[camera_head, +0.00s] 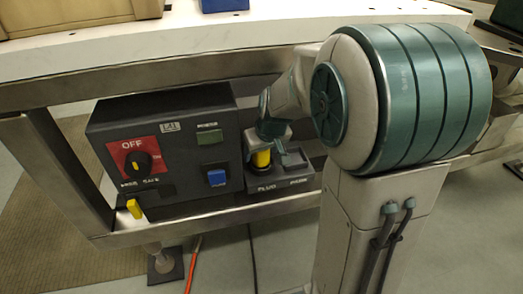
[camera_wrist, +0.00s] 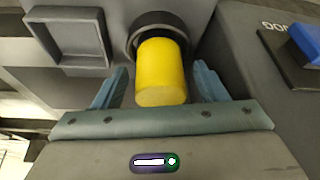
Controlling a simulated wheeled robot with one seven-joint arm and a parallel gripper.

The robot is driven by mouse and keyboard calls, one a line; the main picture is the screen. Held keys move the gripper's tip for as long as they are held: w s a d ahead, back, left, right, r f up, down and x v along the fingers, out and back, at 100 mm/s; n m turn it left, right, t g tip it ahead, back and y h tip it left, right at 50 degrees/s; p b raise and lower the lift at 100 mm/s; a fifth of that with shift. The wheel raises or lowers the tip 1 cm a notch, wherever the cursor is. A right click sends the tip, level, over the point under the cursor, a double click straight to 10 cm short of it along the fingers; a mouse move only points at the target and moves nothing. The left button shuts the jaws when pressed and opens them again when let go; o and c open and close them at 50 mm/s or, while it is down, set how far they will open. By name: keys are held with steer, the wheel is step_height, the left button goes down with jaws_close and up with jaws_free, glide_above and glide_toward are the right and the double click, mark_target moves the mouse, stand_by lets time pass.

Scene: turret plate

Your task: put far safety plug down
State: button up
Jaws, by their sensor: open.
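The yellow safety plug (camera_wrist: 160,72) sits in a round black socket (camera_wrist: 150,25) in the wrist view, with its yellow end toward me. In the head view the plug (camera_head: 262,158) stands at the spot labelled PLUG. My gripper (camera_wrist: 158,85) is open, with one blue-grey finger on each side of the plug and visible gaps between. In the head view my gripper (camera_head: 270,130) is right above the plug and partly hides it. An empty square recess (camera_wrist: 68,38) lies left of the socket in the wrist view, matching the spot labelled PARK (camera_head: 296,160).
A dark control box (camera_head: 165,150) stands left of the plug holder, with a red OFF switch plate (camera_head: 137,160), a blue button (camera_head: 217,178) and a yellow tab (camera_head: 134,208). A metal frame rail (camera_head: 110,238) runs below. A white tabletop (camera_head: 150,50) overhangs above.

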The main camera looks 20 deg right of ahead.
steer(key=a+p+v, duration=0.1)
steer(key=p+v, duration=0.3)
steer(key=v, duration=0.8)
steer(key=s+f+m+g, duration=0.2)
steer(key=s+f+g, duration=0.1)
steer(key=s, duration=1.3)
steer(key=shift+f+h, duration=0.4)
steer(key=shift+f, duration=0.25)
steer(key=shift+a, duration=0.1)
